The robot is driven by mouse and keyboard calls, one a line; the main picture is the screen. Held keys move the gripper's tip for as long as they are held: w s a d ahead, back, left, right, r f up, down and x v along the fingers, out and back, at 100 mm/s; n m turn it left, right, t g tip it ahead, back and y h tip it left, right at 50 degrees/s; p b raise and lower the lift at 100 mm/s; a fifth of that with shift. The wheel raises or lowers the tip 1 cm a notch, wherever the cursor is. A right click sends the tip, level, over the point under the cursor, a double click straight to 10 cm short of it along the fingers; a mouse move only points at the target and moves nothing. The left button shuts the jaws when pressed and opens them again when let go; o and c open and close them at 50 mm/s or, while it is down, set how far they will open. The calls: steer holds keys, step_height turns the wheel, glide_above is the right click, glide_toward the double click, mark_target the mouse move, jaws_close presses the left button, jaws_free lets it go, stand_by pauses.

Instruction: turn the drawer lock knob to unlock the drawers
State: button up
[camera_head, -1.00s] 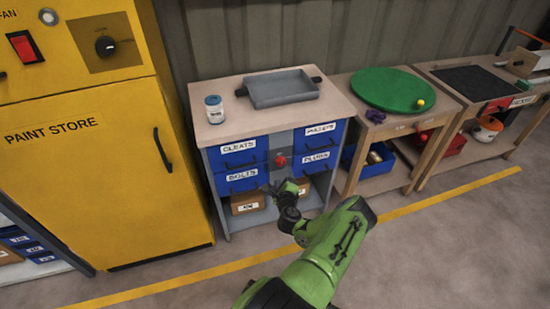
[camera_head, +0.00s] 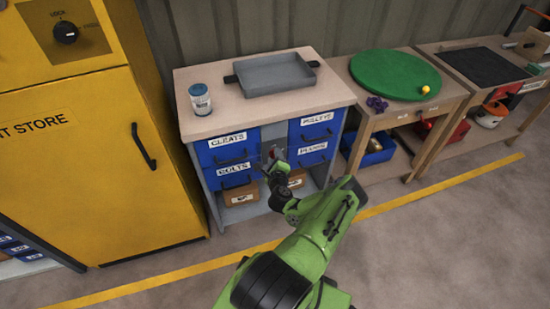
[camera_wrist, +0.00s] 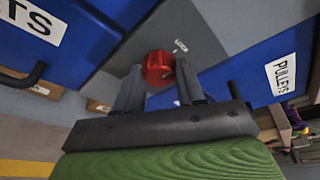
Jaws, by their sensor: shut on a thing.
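The red lock knob (camera_wrist: 157,64) sits on the grey panel (camera_wrist: 207,30) between the blue drawers of the cabinet. In the wrist view my gripper (camera_wrist: 159,76) has one finger on each side of the knob and is shut on it. A small white label (camera_wrist: 181,46) with dark lettering is beside the knob. In the head view my gripper (camera_head: 277,166) is at the panel and mostly hides the knob. The cleats drawer (camera_head: 228,147) and pulleys drawer (camera_head: 316,127) are flush with the cabinet front.
A grey tray (camera_head: 275,78) and a jar (camera_head: 200,100) stand on the cabinet top. A yellow paint store (camera_head: 75,170) stands to the left. A bench with a green disc (camera_head: 393,75) stands to the right. Floor is clear in front.

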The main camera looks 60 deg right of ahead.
steer(key=c, duration=0.3)
steer(key=m+y+p, duration=0.1)
steer(key=m+p, duration=0.1)
steer(key=m, duration=0.1)
steer(key=shift+s+r, duration=0.15)
steer(key=m+t+y, duration=0.1)
steer(key=m, duration=0.1)
steer(key=m+t+y, duration=0.1)
steer(key=m, duration=0.1)
steer(key=m+t+y, duration=0.1)
steer(key=m, duration=0.2)
steer(key=shift+s+d+y, duration=0.25)
steer(key=shift+d+y, duration=0.05)
steer(key=shift+d+f+m+t+y+b, duration=0.15)
steer(key=shift+m+t+y+b, duration=0.3)
steer(key=shift+m+t, duration=0.8)
steer(key=shift+m+g, duration=0.35)
steer(key=shift+m, duration=0.1)
